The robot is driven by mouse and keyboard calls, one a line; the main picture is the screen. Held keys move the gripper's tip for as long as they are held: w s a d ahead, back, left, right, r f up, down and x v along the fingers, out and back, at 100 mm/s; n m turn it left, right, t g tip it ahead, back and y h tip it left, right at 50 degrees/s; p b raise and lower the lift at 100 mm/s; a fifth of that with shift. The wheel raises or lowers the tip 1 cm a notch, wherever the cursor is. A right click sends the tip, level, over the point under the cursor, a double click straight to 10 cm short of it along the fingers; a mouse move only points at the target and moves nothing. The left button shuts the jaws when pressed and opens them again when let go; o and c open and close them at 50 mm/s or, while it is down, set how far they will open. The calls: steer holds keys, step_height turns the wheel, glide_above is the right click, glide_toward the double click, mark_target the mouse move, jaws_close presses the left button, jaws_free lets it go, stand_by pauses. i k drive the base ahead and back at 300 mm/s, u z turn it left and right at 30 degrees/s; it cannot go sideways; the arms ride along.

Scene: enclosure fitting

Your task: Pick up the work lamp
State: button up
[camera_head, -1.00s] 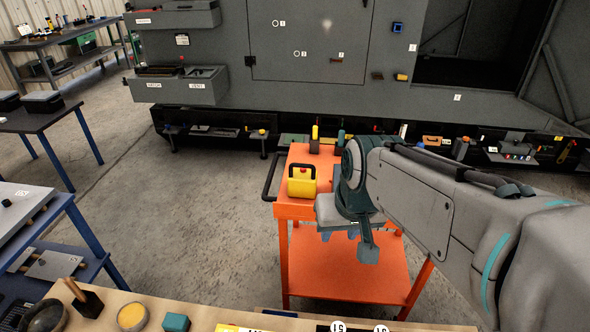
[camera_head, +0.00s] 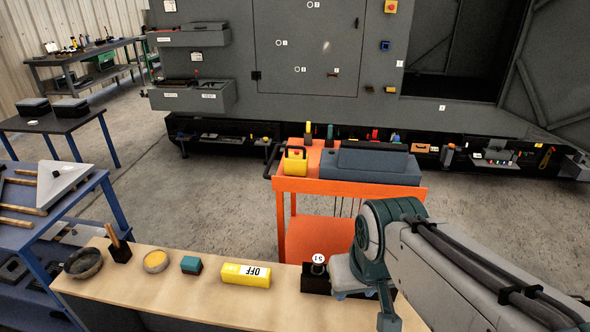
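A yellow box-shaped item with a black handle and a red spot on top, which looks like the work lamp (camera_head: 296,162), stands upright at the left end of the orange cart (camera_head: 350,190). My gripper (camera_head: 350,294) is well apart from it, lower right in the picture, over the right part of the wooden bench. It points down, and its fingertips are small and partly hidden by my wrist, so I cannot tell whether it is open. I see nothing clearly held in it.
A blue-grey toolbox (camera_head: 370,166) fills the cart's right side. The wooden bench (camera_head: 210,297) in front holds a bowl (camera_head: 83,263), a teal block (camera_head: 191,265), a yellow "OFF" block (camera_head: 246,275) and a black block (camera_head: 315,279). Clear floor lies left of the cart.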

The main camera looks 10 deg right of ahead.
mark_target(297, 165)
steer(key=u, duration=2)
steer(key=i, duration=1.6)
steer(key=z, duration=2.9)
steer(key=i, duration=0.5)
